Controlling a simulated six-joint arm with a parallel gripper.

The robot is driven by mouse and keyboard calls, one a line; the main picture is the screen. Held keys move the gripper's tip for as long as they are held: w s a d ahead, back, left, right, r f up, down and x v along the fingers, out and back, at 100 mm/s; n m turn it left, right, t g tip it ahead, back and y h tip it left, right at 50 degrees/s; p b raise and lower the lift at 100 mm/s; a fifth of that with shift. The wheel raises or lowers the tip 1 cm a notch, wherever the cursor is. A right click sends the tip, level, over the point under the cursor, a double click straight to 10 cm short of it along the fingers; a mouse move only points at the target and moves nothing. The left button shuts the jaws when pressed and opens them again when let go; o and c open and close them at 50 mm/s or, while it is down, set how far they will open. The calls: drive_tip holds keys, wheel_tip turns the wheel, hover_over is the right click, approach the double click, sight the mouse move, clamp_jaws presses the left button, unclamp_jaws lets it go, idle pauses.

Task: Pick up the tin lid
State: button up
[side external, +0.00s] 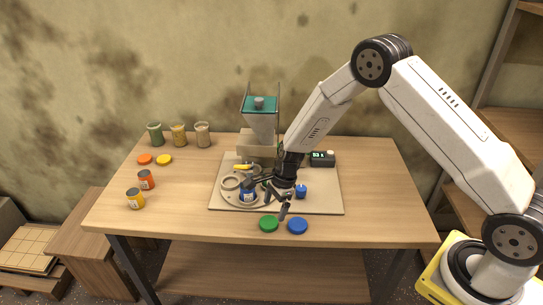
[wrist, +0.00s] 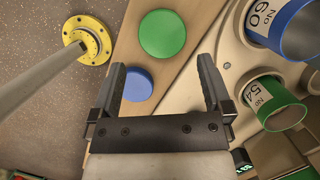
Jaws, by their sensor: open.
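Several round tin lids lie flat on the table. A green lid (side external: 269,224) and a blue lid (side external: 297,226) are side by side near the front edge. My gripper (side external: 268,198) is open and empty, above the front of the pale board. In the wrist view, the blue lid (wrist: 138,85) shows between the open fingers (wrist: 161,63), closer to the left one. The green lid (wrist: 163,35) shows past the fingertips. The fingers appear apart from both lids.
A teal-topped hopper (side external: 258,115) stands on the board (side external: 325,195). The table's right side is clear.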

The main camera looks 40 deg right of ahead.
sight(269, 222)
drive_tip(key=shift+x, duration=2.6)
drive_tip(key=shift+w, duration=0.15)
drive_tip(key=c, duration=1)
drive_tip(key=shift+r, duration=0.15)
drive_tip(key=shift+r, duration=0.75)
drive_tip(key=s+d+r, duration=0.1)
drive_tip(key=s+r, duration=1)
drive_tip(key=s, duration=0.3)
